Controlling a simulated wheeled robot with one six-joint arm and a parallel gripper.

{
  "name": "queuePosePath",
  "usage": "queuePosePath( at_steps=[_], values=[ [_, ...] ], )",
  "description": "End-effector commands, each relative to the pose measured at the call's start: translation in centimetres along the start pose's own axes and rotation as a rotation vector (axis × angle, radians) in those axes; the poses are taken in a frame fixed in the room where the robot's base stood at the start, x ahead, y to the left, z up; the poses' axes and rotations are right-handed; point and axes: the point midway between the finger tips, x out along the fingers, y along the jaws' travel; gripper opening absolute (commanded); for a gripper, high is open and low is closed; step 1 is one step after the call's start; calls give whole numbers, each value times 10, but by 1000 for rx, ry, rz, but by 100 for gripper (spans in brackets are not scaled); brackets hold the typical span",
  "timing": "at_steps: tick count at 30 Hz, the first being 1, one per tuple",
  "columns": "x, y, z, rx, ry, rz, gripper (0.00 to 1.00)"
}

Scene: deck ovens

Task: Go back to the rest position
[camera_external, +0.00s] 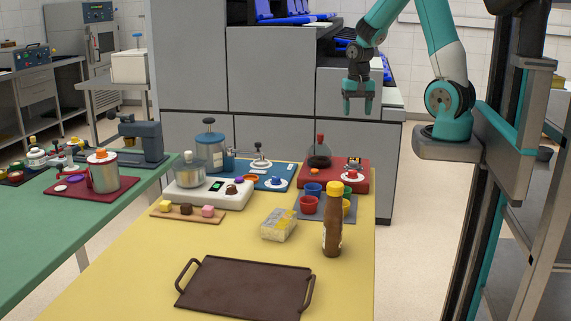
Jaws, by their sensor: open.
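My gripper (358,106) hangs from my teal and white arm at the upper right, with its fingers pointing down. It is open, and nothing shows between its fingers. It is in the air in front of the grey cabinet fronts, above and beyond the far end of the yellow table (150,265). It appears apart from everything on the table. My arm's mount stands on the column at the right.
The yellow table carries a dark tray (245,290), a brown bottle (332,225), a clear packet (278,224), coloured cups (308,204), a white scale (225,196) and a red board (345,180). A green table (60,235) stands at the left. Grey deck ovens (270,75) stand behind.

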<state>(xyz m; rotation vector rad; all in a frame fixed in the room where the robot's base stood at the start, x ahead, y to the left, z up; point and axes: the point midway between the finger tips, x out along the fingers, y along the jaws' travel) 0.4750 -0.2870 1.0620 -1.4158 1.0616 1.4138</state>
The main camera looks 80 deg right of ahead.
Motion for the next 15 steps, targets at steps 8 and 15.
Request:
queuePosePath(
  at_steps=[8, 15],
  values=[
    [0, 0, 0, 0, 0, 0, 61],
    [-2, -5, 5, -29, -1, -7, 61]
  ],
)
